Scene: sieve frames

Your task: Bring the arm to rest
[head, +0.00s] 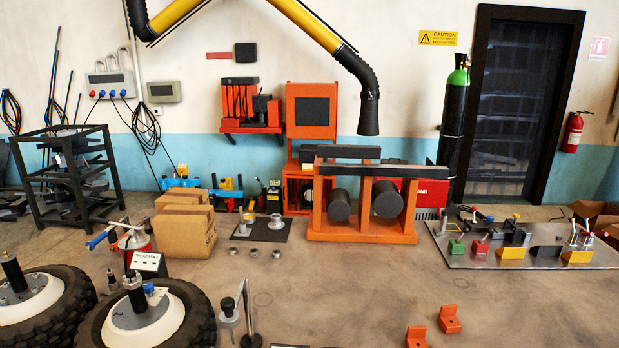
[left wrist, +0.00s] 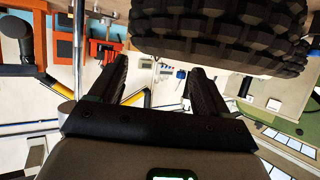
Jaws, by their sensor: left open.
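My left gripper (left wrist: 158,72) shows in the left wrist view with its two dark fingers spread apart. Nothing is between them. A large black knobbly tyre (left wrist: 225,38) fills the top of that view, beyond the fingertips and to the right. The wrist picture is turned over, with the room upside down. Neither of my arms can be made out in the head view, and my right gripper is in neither view.
Two tyres with pale hubs (head: 62,311) (head: 198,319) lie at the front left. A small post stand (head: 250,340) and orange brackets (head: 450,319) are at the front. An orange frame (head: 362,226) and a metal plate (head: 480,258) stand further back. Floor between is clear.

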